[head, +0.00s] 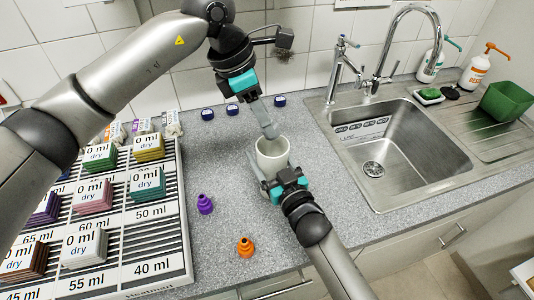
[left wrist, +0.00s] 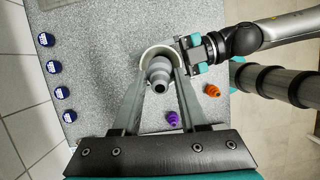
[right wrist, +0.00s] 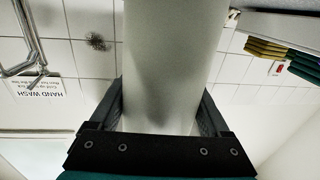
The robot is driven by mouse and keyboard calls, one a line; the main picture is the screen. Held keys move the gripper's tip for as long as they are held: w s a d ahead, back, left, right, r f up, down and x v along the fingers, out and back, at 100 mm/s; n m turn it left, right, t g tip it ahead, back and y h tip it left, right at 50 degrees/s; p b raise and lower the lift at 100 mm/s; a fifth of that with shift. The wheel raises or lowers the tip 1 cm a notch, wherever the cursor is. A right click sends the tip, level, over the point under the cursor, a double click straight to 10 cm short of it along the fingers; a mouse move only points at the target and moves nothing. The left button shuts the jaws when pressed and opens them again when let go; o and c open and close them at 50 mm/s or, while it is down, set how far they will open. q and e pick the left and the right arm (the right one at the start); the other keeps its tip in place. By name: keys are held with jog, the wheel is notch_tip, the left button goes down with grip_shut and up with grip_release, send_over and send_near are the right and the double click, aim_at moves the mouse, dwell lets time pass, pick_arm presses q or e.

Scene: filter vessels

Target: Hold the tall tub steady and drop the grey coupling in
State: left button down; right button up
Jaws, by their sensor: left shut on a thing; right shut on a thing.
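The tall tub (head: 273,158) is a pale, off-white cylinder standing on the grey worktop. In the right wrist view its wall (right wrist: 170,60) fills the middle between my fingers. My right gripper (head: 270,178) is shut on the tub's side from the front. My left gripper (head: 266,122) is above the tub, pointing down. In the left wrist view it is shut on the grey coupling (left wrist: 159,76), a stepped grey fitting. The coupling appears over the tub's mouth, with the rim (left wrist: 158,50) showing behind it. Its height above the rim is hard to tell.
Purple (head: 204,204) and orange (head: 246,247) fittings stand on the worktop left of my right arm. Several dark blue caps (head: 232,109) lie along the back. A slatted rack (head: 163,240) with labelled stacks is at left, a steel sink (head: 400,150) at right.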

pick_arm(q)
jog(key=shift+f, duration=1.05)
jog(key=shift+c, duration=1.8)
grip_release()
jog(key=v, duration=1.2)
